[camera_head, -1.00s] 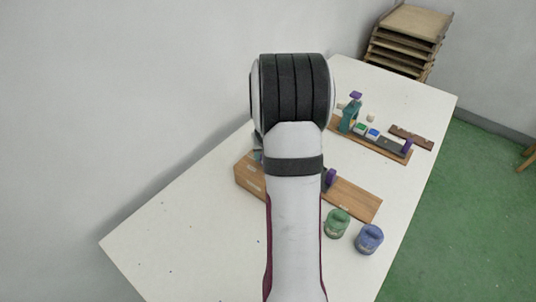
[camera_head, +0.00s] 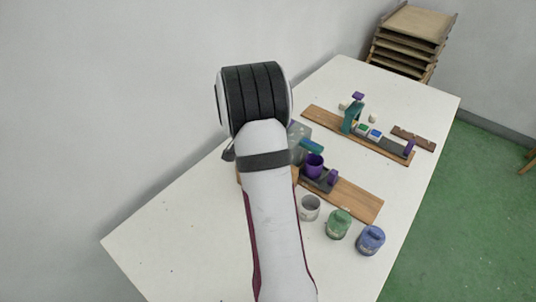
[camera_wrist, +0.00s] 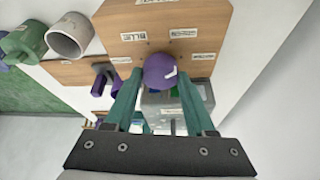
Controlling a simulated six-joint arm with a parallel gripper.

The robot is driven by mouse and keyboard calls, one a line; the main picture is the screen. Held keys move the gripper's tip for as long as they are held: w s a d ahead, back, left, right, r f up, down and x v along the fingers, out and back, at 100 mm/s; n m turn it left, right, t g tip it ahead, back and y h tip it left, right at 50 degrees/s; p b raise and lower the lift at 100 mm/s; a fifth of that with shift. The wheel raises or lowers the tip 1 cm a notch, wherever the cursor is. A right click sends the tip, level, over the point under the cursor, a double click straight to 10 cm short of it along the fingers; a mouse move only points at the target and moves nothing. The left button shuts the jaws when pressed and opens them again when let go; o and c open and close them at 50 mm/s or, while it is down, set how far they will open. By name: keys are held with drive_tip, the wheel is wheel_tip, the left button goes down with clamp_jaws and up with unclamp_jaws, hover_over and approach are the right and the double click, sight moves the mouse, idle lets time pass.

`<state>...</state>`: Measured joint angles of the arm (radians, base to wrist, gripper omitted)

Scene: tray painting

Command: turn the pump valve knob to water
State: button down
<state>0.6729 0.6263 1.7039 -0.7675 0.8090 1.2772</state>
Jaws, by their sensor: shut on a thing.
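The purple valve knob (camera_wrist: 158,70) with a white pointer mark is on a wooden panel (camera_wrist: 215,18) in the wrist view. The mark lies on the knob's right side and slants up to the right. Small printed labels surround the knob; one at upper left (camera_wrist: 138,37) seems to read BLUE, and the others are too blurred to read. My gripper (camera_wrist: 157,78) has its teal fingers on either side of the knob, shut on it. In the head view my arm hides the gripper and the knob.
A white pot (camera_head: 310,208), a green pot (camera_head: 339,224) and a blue pot (camera_head: 370,240) stand along the table's right side. A purple cup (camera_head: 314,166) stands on the near board. A second board (camera_head: 318,117) lies farther back. The table's front left is clear.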

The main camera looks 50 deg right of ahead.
drive_tip(key=m+g, duration=0.1)
drive_tip(key=m, duration=0.2)
drive_tip(key=m+g+y, duration=0.1)
drive_tip(key=m, duration=0.3)
drive_tip(key=shift+w+f, duration=0.1)
drive_tip(key=shift+w, duration=0.1)
drive_tip(key=shift+y, duration=0.3)
drive_tip(key=shift+c, duration=1.2)
unclamp_jaws()
drive_tip(key=v, duration=1.5)
drive_tip(key=shift+w+r, duration=0.35)
drive_tip(key=shift+a, duration=0.15)
